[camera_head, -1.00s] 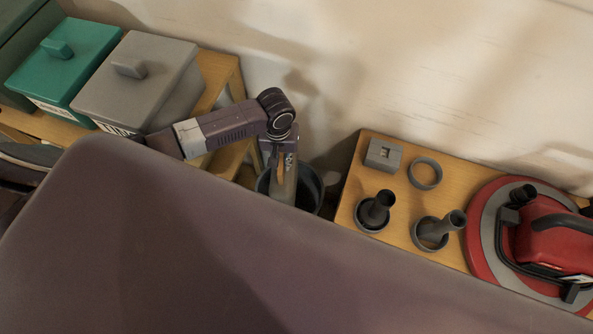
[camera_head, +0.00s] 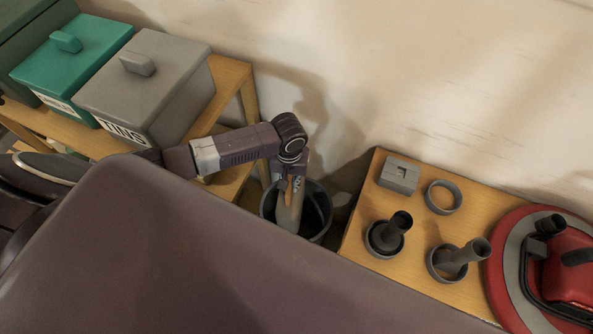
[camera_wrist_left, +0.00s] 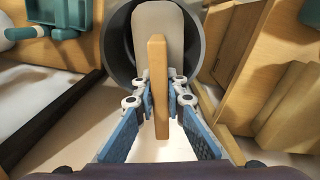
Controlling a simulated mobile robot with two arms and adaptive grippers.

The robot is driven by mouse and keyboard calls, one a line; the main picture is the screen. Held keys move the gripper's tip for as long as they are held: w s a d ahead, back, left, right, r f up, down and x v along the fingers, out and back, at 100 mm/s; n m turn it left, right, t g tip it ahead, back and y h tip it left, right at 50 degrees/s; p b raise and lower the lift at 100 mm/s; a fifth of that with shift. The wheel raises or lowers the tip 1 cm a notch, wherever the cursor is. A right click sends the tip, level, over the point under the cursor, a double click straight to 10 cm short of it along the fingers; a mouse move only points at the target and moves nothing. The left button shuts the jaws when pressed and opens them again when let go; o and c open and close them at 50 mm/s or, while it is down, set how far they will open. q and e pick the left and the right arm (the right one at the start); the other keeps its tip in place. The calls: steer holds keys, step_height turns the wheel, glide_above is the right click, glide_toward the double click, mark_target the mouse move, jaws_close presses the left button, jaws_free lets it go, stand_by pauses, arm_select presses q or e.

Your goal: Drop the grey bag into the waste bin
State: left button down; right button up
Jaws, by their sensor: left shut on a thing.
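The grey bag (camera_head: 288,210) hangs from my left gripper (camera_head: 290,187) in the head view, within the outline of the dark round waste bin (camera_head: 322,222). In the left wrist view, my left gripper (camera_wrist_left: 160,98) is shut on a tan bar (camera_wrist_left: 158,60) that lies along the grey bag (camera_wrist_left: 150,18). The waste bin's rim (camera_wrist_left: 113,48) curves around the bag there. The bag's lower end is hidden, so I cannot tell whether it touches the bin's bottom. My right gripper is not in view.
A wooden stand with a teal lidded box (camera_head: 72,65) and a grey lidded box (camera_head: 145,88) is left of the bin. Right of it, a wooden table (camera_head: 415,222) carries grey fittings and a red round machine (camera_head: 560,265). A pale wall is behind.

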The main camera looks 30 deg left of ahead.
arm_select(q)
steer(key=c, duration=1.9)
jaws_free()
step_height(320, 180, up, 8)
steer(key=shift+f, duration=0.15)
